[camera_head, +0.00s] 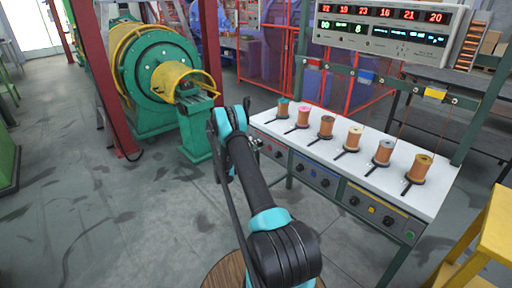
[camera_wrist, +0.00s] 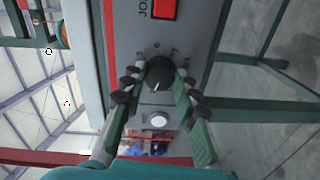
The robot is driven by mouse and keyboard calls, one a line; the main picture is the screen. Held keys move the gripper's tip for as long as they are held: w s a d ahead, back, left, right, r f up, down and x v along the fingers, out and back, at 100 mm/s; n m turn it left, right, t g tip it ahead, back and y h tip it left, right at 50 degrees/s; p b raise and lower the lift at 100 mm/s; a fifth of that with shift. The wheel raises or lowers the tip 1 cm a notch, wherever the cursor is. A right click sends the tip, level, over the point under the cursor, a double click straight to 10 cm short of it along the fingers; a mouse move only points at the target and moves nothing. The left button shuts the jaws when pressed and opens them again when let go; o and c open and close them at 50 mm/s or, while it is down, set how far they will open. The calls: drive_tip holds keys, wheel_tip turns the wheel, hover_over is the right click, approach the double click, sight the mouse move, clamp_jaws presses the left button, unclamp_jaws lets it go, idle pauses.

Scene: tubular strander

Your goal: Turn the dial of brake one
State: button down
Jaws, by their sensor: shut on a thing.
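The black dial (camera_wrist: 156,74) sits on the grey panel (camera_wrist: 192,20) in the wrist view, with a scale of small marks around it and a white pointer line. My gripper (camera_wrist: 158,70) has one finger on each side of the dial and is shut on it. In the head view my gripper (camera_head: 240,165) reaches the left end of the bench's front panel (camera_head: 318,176). My arm hides much of that end, and the held dial cannot be made out there.
Several wire spools (camera_head: 326,127) stand on the white bench top (camera_head: 437,196). A yellow step stool (camera_head: 487,235) is at right. The floor at left is clear.

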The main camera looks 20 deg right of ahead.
drive_tip(key=shift+n, duration=0.6)
drive_tip(key=c, duration=1.2)
unclamp_jaws()
drive_tip(key=shift+o, duration=0.2)
drive_tip(key=shift+a, duration=0.1)
drive_tip(key=v, duration=1.1)
drive_tip(key=shift+a, duration=0.4)
drive_tip(key=shift+s, duration=0.1)
